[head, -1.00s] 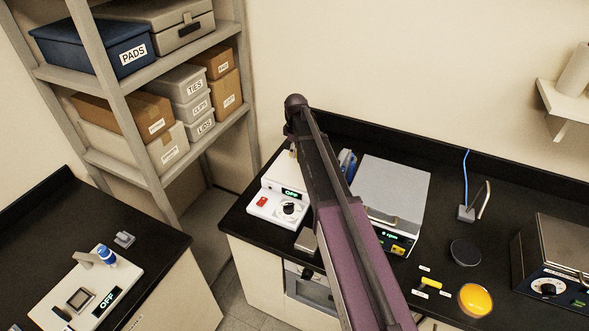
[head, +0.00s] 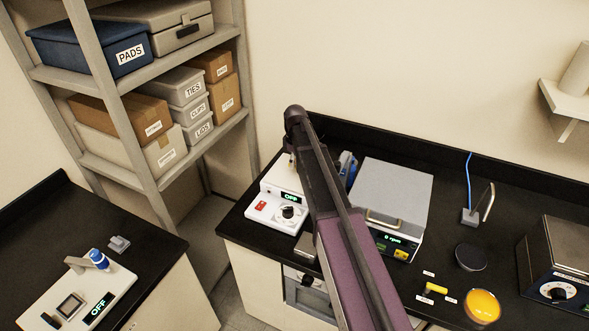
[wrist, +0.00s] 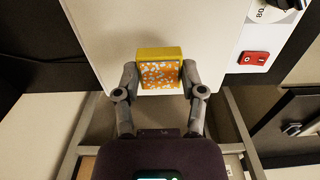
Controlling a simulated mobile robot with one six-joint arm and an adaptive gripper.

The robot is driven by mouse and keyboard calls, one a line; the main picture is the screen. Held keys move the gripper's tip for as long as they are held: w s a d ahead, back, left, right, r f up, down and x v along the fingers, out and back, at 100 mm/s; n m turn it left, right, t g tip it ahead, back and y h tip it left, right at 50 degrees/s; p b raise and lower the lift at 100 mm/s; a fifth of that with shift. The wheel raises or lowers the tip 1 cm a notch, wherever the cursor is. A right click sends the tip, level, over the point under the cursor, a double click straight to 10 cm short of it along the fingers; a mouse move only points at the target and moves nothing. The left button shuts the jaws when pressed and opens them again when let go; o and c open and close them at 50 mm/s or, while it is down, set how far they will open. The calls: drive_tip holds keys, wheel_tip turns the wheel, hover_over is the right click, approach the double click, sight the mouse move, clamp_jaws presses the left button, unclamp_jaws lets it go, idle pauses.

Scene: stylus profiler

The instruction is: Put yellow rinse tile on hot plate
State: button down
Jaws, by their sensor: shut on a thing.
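The yellow tile (wrist: 160,55) is between the fingers of my gripper (wrist: 158,80) in the wrist view. Its facing side is speckled orange and white. The white hot plate (head: 275,217) stands at the left end of the main bench, with a red switch, a dial and a display reading OFF. In the wrist view the tile is over or in front of the white hot plate body (wrist: 205,30); I cannot tell whether they touch. In the head view my arm hides the tile, the fingertips and part of the hot plate.
A grey-lidded instrument (head: 395,195) stands right of the hot plate, with a blue object (head: 347,165) between them. A dark disc (head: 470,257), a yellow dish (head: 482,306) and a boxy device (head: 558,258) lie further right. A shelf rack (head: 155,190) stands behind left.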

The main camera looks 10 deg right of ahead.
sight(295, 172)
drive_tip(key=shift+f+b, duration=1.35)
drive_tip(key=shift+f, duration=0.25)
drive_tip(key=shift+f, duration=0.15)
drive_tip(key=shift+c, duration=0.9)
unclamp_jaws()
drive_tip(key=shift+r, duration=0.25)
wheel_tip(295, 172, up, 12)
drive_tip(key=p, duration=1.2)
